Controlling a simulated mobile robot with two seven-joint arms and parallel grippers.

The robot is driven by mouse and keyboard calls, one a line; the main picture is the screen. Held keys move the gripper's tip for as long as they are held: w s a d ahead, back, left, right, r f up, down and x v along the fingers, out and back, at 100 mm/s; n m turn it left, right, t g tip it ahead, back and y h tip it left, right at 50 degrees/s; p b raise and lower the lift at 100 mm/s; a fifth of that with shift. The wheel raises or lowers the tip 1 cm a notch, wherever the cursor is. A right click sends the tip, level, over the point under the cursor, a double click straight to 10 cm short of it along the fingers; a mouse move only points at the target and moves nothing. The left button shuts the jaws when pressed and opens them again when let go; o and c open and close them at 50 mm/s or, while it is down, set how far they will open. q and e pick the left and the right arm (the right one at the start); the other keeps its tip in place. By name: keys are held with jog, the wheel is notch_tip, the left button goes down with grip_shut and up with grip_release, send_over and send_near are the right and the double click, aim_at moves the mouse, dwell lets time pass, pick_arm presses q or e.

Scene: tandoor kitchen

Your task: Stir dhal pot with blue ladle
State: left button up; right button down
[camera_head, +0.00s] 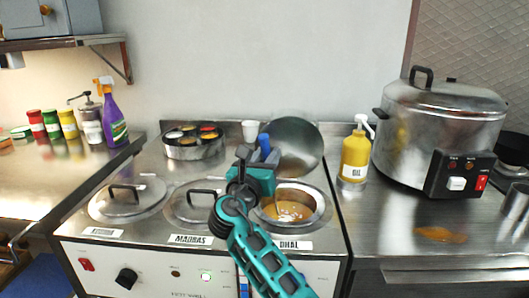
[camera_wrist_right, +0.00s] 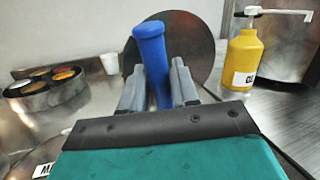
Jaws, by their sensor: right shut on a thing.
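The dhal pot (camera_head: 312,203) is an open round well with brownish dhal in it, behind the DHAL label on the steel counter. My right gripper (camera_head: 262,160) is over the left side of this pot. It is shut on the blue ladle (camera_head: 265,142), whose handle stands up between the fingers. In the right wrist view the blue handle (camera_wrist_right: 152,60) rises between the two grey fingers (camera_wrist_right: 158,88). The ladle's lower end is hidden behind the gripper and arm, so I cannot tell how deep it sits. My left gripper is not in view.
A lidded MADRAS pot (camera_head: 190,203) and another lidded pot (camera_head: 125,197) stand left of the dhal. A round lid (camera_head: 295,147) leans behind it. A yellow oil bottle (camera_head: 355,157) and a large cooker (camera_head: 435,125) stand right. A spice tin (camera_head: 192,146) is behind.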

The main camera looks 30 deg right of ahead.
pick_arm(q)
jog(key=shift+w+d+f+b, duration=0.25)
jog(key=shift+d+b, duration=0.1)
jog(key=shift+b, duration=0.35)
pick_arm(e)
jog(key=shift+d+f, duration=0.2)
jog(key=shift+f, duration=0.75)
jog(key=shift+d+f, duration=0.2)
jog(key=shift+f, duration=0.7)
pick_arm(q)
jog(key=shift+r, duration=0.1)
